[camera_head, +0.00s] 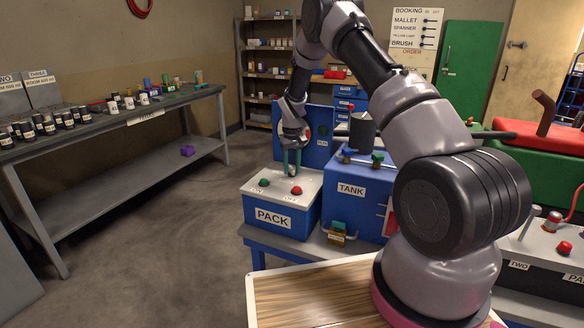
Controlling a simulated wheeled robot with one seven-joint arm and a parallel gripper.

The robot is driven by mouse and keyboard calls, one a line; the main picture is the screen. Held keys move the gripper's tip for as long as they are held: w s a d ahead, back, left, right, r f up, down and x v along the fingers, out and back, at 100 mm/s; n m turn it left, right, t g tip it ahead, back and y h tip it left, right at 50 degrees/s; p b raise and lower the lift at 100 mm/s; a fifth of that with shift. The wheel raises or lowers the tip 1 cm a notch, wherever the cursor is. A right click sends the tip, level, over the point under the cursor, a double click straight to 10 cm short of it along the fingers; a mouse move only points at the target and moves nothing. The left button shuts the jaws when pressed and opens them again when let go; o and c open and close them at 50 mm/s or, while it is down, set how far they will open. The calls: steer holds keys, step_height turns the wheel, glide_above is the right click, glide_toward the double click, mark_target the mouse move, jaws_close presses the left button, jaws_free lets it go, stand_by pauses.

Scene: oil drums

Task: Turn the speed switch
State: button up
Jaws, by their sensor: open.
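A blue upright panel (317,156) stands behind the PACK box, with a round dial partly hidden behind my gripper. Small labels on the panel are too small to read, so I cannot tell for sure which control is the speed switch. My gripper (291,170) points down above the back of the PACK box (270,217), in front of the panel. It is open, and I see nothing held. The box has a pale top with a green button (264,183) at left and a red button (296,190) at right. Whether the fingers touch anything is unclear.
A blue TANK box (352,204) with small valves stands right of the PACK box, with a dark cylinder (362,132) behind. My arm covers much of the right side. A grey bench (120,123) with several small jars is at left. The floor between is clear.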

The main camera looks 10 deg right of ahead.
jaws_close()
steer(key=shift+m, duration=0.4)
steer(key=m, duration=0.3)
steer(key=shift+a+m, duration=0.1)
steer(key=shift+m, duration=0.2)
steer(key=m, duration=0.4)
steer(key=shift+m, duration=0.3)
steer(key=m, duration=0.4)
steer(key=shift+w+a+m, duration=0.1)
steer(key=shift+w+m, duration=0.05)
steer(key=shift+m, duration=0.15)
steer(key=shift+w+r+m, duration=0.1)
steer(key=shift+m, duration=2.1)
